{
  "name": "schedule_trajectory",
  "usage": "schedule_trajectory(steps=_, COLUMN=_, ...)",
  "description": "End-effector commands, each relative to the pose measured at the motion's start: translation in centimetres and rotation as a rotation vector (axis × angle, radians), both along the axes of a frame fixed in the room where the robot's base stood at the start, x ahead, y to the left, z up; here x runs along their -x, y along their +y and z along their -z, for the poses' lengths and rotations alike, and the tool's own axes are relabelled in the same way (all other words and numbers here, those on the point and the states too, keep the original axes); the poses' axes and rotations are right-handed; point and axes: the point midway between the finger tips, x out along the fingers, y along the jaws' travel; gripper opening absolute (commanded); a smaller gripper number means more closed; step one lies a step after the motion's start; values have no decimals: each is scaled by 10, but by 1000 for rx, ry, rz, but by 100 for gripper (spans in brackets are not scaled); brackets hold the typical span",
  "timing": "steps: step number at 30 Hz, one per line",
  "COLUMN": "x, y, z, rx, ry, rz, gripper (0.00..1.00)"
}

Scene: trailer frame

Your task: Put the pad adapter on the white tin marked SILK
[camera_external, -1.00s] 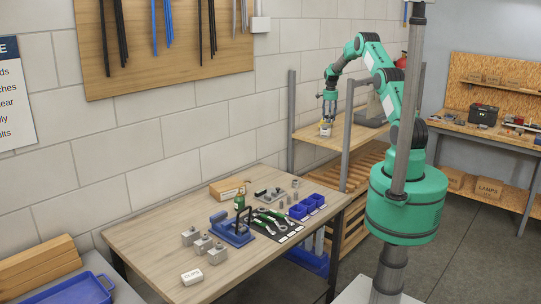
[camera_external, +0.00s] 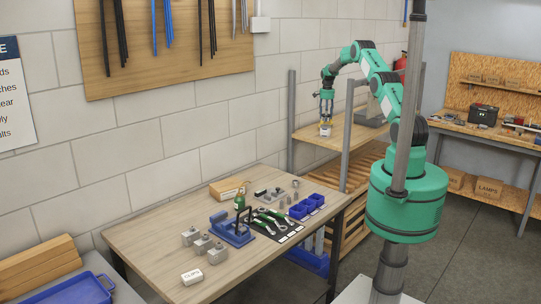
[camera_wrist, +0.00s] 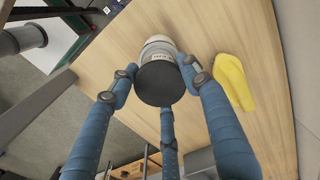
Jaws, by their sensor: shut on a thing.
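In the wrist view, a dark round disc, which I take to be the pad adapter (camera_wrist: 160,84), sits between the fingertips of my gripper (camera_wrist: 158,82). My blue-sleeved fingers are closed around it. Directly behind it, in line, is a pale tin (camera_wrist: 158,43) with small lettering too small to read. The disc covers much of the tin, and I cannot tell whether the two touch. In the external view my gripper (camera_external: 326,106) points down over the wooden shelf, with the small pale tin (camera_external: 325,131) at its fingertips.
A yellow object (camera_wrist: 232,80) lies on the wooden shelf (camera_wrist: 215,30), just right of the tin. A grey post (camera_external: 348,130) stands close to the arm. The front workbench (camera_external: 150,237) holds a blue vise, grey blocks and tools, away from my gripper.

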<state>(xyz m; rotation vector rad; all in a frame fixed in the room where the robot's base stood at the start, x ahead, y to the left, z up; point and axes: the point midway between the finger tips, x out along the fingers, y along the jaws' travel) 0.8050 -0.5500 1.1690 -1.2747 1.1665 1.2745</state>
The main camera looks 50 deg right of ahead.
Motion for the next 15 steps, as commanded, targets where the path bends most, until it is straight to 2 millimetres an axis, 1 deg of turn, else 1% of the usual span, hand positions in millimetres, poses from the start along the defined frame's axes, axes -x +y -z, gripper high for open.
schedule_trajectory(steps=4, x=0, y=0, z=7, rx=-1, ry=1, rz=0, gripper=8)
schedule_trajectory(steps=12, x=0, y=0, z=31, rx=1, ry=-1, rz=0, gripper=8)
schedule_trajectory(steps=15, x=0, y=0, z=34, rx=1, ry=-1, rz=0, gripper=8)
